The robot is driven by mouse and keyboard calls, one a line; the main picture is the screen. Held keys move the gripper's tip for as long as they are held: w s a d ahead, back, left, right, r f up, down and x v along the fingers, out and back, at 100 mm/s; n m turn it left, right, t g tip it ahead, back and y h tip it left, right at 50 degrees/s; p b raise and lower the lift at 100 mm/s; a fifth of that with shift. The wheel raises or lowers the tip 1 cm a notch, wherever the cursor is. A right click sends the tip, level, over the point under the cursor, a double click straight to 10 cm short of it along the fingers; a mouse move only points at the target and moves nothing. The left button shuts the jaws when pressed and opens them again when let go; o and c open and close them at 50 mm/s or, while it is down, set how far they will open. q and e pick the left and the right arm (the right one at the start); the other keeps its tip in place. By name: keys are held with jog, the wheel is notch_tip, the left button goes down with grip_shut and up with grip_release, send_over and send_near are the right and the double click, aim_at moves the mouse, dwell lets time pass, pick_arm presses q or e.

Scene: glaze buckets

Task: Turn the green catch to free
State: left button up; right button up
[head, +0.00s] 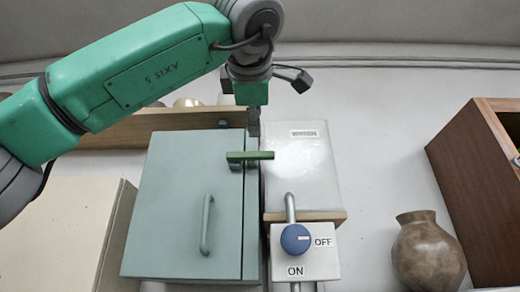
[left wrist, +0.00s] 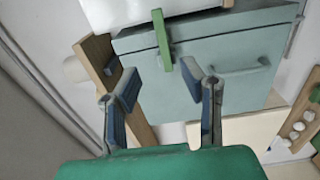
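The green catch (head: 250,156) is a bar lying level across the right edge of the grey-green cabinet door (head: 180,200). In the left wrist view the catch (left wrist: 162,42) runs up and down in the picture, across the door edge. My left gripper (head: 254,128) is just above the catch in the head view. In the left wrist view the left gripper (left wrist: 161,78) is open, its fingers apart on either side of the catch's near end. I cannot tell whether a finger touches it. My right gripper is in neither view.
A grey box with a blue knob (head: 295,238), marked OFF and ON, stands right of the cabinet. The door has a bar handle (head: 206,224). A brown vase (head: 428,252) and a wooden cabinet (head: 475,180) are farther right. A wooden shelf (head: 130,131) runs behind.

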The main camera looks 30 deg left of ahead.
aim_at(251, 155)
pick_arm(q)
jog(key=w+a+p, duration=0.3)
jog(key=w+a, duration=0.6)
jog(key=shift+f, duration=0.2)
jog(key=shift+w+d, duration=0.1)
jog(key=shift+w, duration=0.2)
jog(key=shift+w+d, duration=0.25)
jog(key=shift+d, duration=0.1)
jog(key=shift+w+d+r, duration=0.15)
jog(key=shift+w+d, duration=0.1)
jog(key=shift+d, duration=0.45)
jog(key=shift+a, duration=0.5)
jog(key=c, duration=0.6)
jog(key=shift+a, duration=0.4)
grip_shut()
jog(key=shift+d, duration=0.1)
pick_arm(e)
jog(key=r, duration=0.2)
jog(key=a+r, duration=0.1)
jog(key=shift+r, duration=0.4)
